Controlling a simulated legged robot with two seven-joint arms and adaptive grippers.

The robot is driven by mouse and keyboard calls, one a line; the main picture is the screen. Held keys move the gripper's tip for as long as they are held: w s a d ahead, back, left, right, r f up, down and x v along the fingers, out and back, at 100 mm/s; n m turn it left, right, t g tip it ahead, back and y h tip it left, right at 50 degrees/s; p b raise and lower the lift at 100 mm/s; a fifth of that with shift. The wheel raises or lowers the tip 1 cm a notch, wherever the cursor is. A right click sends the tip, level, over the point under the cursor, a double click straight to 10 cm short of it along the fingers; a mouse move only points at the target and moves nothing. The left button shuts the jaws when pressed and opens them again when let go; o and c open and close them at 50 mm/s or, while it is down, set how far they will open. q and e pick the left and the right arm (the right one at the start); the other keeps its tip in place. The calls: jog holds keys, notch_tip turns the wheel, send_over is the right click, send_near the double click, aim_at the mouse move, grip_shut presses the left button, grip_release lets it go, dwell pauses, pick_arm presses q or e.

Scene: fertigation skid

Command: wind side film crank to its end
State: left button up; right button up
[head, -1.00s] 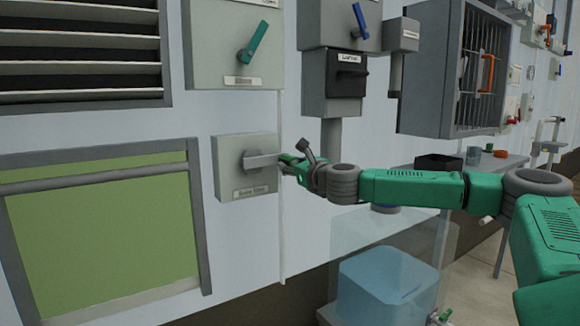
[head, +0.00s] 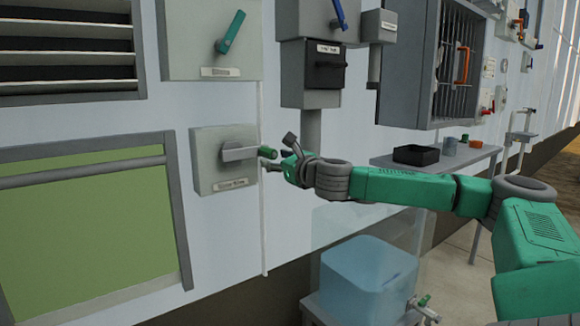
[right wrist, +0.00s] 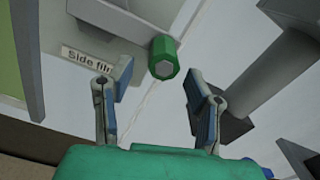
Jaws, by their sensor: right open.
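The side film crank is a grey arm (head: 238,153) with a green knob (head: 267,152) at its right end, on a pale wall box (head: 209,178). The crank arm points right. My right gripper (head: 284,155) is just right of the knob, apart from it. In the right wrist view, the green knob (right wrist: 163,58) lies beyond and between the tips of my open right gripper (right wrist: 160,90), with nothing held. Part of the "Side film" label (right wrist: 88,59) shows there too. My left gripper is not in view.
A green film panel (head: 85,235) in a grey frame is left of the crank. Above the crank is a box with a green lever (head: 230,32). A dark switch box (head: 312,72) is up to the right. A clear blue tank (head: 368,278) stands below my right arm.

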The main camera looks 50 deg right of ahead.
jog(key=v, duration=0.8)
jog(key=shift+s, duration=0.25)
jog(key=shift+f, duration=0.1)
